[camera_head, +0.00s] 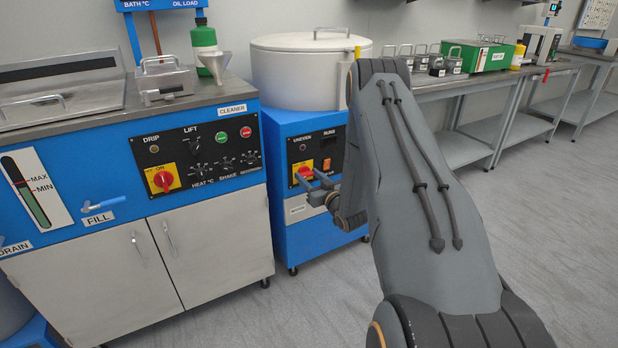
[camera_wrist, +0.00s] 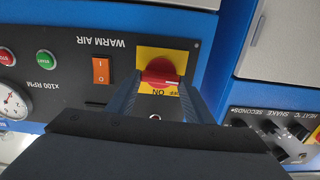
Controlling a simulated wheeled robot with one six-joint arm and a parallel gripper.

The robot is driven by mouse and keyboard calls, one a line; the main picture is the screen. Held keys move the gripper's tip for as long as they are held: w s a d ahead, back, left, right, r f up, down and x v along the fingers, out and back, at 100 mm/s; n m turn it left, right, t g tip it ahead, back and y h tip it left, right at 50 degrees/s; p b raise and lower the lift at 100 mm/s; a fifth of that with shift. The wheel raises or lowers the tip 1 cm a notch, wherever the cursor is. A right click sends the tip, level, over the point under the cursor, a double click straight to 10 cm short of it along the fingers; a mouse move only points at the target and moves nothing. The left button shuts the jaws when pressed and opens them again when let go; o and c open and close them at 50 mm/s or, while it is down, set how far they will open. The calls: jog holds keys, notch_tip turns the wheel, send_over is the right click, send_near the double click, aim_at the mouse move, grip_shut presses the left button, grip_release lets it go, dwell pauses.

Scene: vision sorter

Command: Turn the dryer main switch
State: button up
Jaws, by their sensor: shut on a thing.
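The dryer is a blue cabinet (camera_head: 325,235) with a round white drum on top. Its main switch is a red rotary knob (camera_head: 306,172) on a yellow plate, at the left of the dark panel. The knob (camera_wrist: 160,70) shows large in the wrist view, where the panel lettering is upside down. A pale mark lies on its face, and ON and part of OFF are legible on the plate (camera_wrist: 150,54). My gripper (camera_wrist: 161,82) is shut on the knob, one finger on each side. In the head view my gripper (camera_head: 309,178) reaches the panel from the right; fingertip contact is too small to see there.
An orange rocker switch (camera_wrist: 101,71), green button (camera_wrist: 46,62), red button (camera_wrist: 6,56) and gauge (camera_wrist: 12,102) share the dryer panel. The cleaner cabinet (camera_head: 130,240), with a similar red knob (camera_head: 164,180), stands close on the left. Open floor lies right, beside a workbench (camera_head: 450,83).

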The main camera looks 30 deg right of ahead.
jog(key=m+p, duration=0.1)
jog(key=m, duration=0.3)
jog(key=shift+d+m, duration=0.1)
jog(key=shift+m, duration=0.2)
jog(key=m, duration=0.4)
jog(key=shift+d+p, duration=0.1)
jog(key=shift+p, duration=0.25)
jog(key=m, duration=0.5)
jog(key=shift+f, duration=0.15)
jog(key=shift+d+m+p, duration=0.1)
jog(key=shift+m+p, duration=0.3)
jog(key=shift+m, duration=1.5)
jog(key=shift+f, duration=0.1)
jog(key=o, duration=1.1)
jog(key=shift+c, duration=0.2)
